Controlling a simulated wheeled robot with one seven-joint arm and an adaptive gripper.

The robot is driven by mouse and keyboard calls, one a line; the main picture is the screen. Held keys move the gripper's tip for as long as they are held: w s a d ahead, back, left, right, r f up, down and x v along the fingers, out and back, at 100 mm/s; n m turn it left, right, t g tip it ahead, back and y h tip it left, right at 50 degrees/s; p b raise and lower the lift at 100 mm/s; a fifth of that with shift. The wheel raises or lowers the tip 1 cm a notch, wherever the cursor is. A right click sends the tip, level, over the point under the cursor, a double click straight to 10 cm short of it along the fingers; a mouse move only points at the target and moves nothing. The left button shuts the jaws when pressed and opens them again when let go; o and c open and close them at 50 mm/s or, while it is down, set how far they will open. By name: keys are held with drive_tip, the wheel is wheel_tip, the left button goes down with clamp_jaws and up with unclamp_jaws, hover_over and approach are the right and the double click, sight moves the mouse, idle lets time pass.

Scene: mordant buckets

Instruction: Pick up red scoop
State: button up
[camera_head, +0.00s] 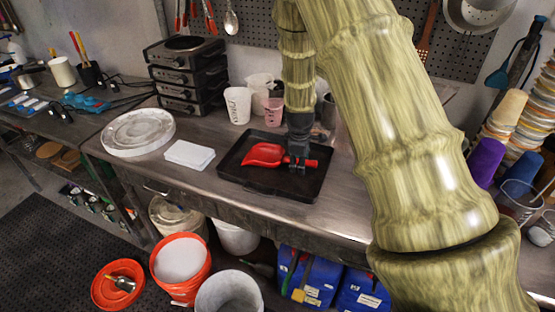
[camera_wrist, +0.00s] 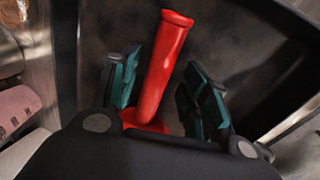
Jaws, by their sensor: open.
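The red scoop (camera_head: 264,155) lies in a black tray (camera_head: 233,175) on the steel bench, its bowl to the left and its handle to the right in the head view. My gripper (camera_head: 299,167) is down at the tray, over the handle. In the wrist view the red handle (camera_wrist: 165,70) stands between the two green-padded fingers of my gripper (camera_wrist: 160,98). The fingers are open, with a gap showing on the right side of the handle. The scoop's bowl is mostly hidden behind my gripper's body in the wrist view.
White cards (camera_head: 189,155) and a round white plate (camera_head: 138,132) lie left of the tray. White cups (camera_head: 238,105) and a pink cup (camera_head: 273,112) stand behind it. Purple cups (camera_head: 486,160) are at the right.

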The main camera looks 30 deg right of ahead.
drive_tip(key=shift+w+f, duration=0.6)
drive_tip(key=shift+w, duration=0.05)
drive_tip(key=shift+s+r, duration=0.35)
drive_tip(key=shift+s, duration=0.05)
drive_tip(key=c, duration=1)
drive_tip(key=shift+w+f, duration=0.15)
clamp_jaws()
drive_tip(key=shift+w+d+r+b+v, duration=0.1)
drive_tip(key=shift+w+d+b+v, duration=0.25)
drive_tip(key=shift+v, duration=1.3)
drive_tip(key=shift+w+d+r+b+v, duration=0.15)
drive_tip(key=shift+b+v, duration=0.45)
drive_tip(key=shift+v, duration=1.1)
drive_tip(key=shift+w+d+f+b+v, duration=0.1)
drive_tip(key=shift+w+d+b+v, duration=0.25)
drive_tip(key=shift+v, duration=1.3)
